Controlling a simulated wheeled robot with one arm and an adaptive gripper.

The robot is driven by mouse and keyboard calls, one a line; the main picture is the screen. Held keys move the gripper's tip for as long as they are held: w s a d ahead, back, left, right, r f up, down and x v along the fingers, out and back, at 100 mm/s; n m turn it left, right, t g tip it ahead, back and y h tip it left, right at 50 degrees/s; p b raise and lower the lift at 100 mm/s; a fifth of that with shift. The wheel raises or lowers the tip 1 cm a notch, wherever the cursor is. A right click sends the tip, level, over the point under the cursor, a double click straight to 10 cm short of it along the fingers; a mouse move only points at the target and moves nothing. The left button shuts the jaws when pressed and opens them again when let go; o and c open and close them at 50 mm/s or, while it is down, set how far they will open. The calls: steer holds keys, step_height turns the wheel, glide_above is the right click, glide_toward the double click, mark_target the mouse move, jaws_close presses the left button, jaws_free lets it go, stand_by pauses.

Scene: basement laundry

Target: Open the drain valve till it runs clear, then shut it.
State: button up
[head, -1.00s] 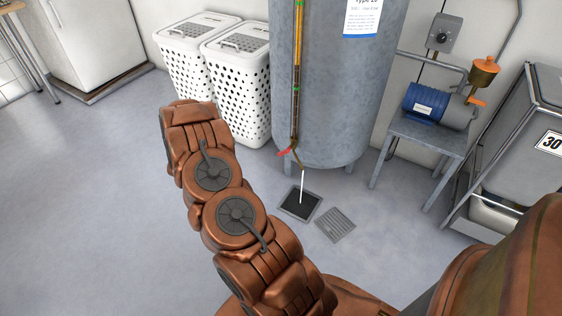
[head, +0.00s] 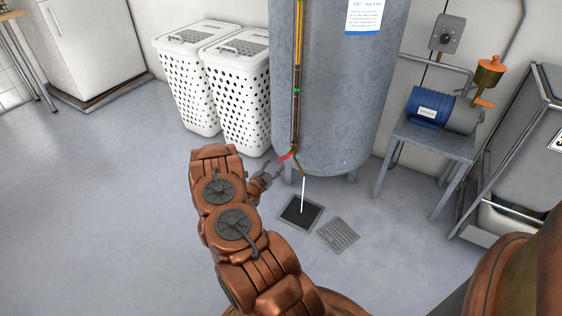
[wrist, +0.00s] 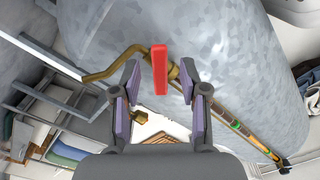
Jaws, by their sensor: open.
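The drain valve's red lever (head: 284,156) sticks out to the left at the foot of the grey tank (head: 335,100). A white stream (head: 304,195) falls from its brass spout (wrist: 100,76) into the square floor drain (head: 287,212). My gripper (head: 270,174) is beside the lever, low and left of the tank. In the wrist view the red lever (wrist: 160,70) stands between my two open fingers (wrist: 160,88), with a gap on each side. The fingers do not appear to touch it.
A loose grate (head: 338,235) lies right of the drain. White hampers (head: 235,95) stand behind my arm. A blue pump (head: 430,107) sits on a metal stand (head: 432,145) at right. A sight tube (head: 297,75) runs up the tank. Floor at left is clear.

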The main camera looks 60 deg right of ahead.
mark_target(280, 160)
steer(key=shift+w+d+b, duration=0.1)
steer(key=shift+d+b, duration=0.35)
steer(key=shift+d, duration=1.6)
steer(key=shift+c, duration=0.2)
jaws_close()
